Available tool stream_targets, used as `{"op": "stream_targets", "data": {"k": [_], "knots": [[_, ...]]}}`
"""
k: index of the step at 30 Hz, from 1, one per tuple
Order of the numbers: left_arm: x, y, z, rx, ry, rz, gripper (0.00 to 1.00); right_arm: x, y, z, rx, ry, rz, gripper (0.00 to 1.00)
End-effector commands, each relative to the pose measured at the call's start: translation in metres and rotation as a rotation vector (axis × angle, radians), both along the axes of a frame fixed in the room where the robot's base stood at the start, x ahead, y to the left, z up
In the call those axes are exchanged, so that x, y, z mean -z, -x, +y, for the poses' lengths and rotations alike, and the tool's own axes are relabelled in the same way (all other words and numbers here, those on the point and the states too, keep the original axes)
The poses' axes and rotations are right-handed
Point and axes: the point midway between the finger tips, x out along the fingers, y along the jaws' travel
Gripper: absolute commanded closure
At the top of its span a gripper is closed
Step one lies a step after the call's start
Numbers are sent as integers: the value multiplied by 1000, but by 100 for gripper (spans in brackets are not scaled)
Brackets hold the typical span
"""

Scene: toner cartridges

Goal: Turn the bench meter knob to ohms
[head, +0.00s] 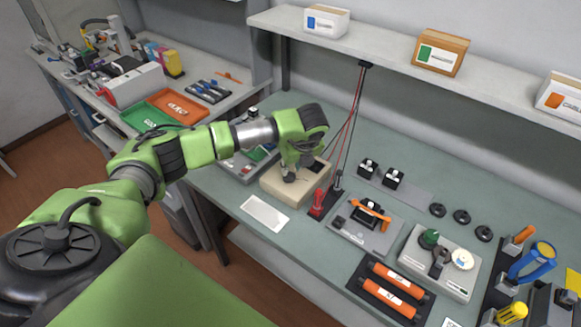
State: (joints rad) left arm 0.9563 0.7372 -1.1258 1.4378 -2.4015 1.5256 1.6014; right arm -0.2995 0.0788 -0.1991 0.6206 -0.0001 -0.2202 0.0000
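The bench meter (274,186) is a beige box on the grey-green bench, left of the middle. A dark patch like a display shows on its right rear part. My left gripper (291,175) points down at the top of the meter, with its fingertips at or just above the face. The gripper covers the knob, so I cannot see its setting or whether the fingers touch it. The finger gap is too small and hidden to judge. My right gripper is not in view.
Red and black probes (318,202) stand right of the meter, their cables hanging from the shelf (380,52). A white card (265,214) lies in front. Right are a grey fixture with an orange clamp (371,208), orange rollers (398,277) and a tool rack.

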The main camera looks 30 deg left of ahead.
Motion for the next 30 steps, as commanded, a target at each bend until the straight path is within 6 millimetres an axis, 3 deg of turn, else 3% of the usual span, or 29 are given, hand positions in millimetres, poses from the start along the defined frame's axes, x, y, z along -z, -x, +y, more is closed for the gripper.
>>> {"op": "stream_targets", "data": {"k": [9,20,23,30], "knots": [[33,-8,11,0,1,-1,76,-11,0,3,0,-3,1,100],[37,-9,12,2,1,-1,76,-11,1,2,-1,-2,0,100],[37,-9,12,2,1,-1,100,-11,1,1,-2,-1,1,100],[37,-9,12,4,0,-1,100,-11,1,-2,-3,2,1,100]]}}
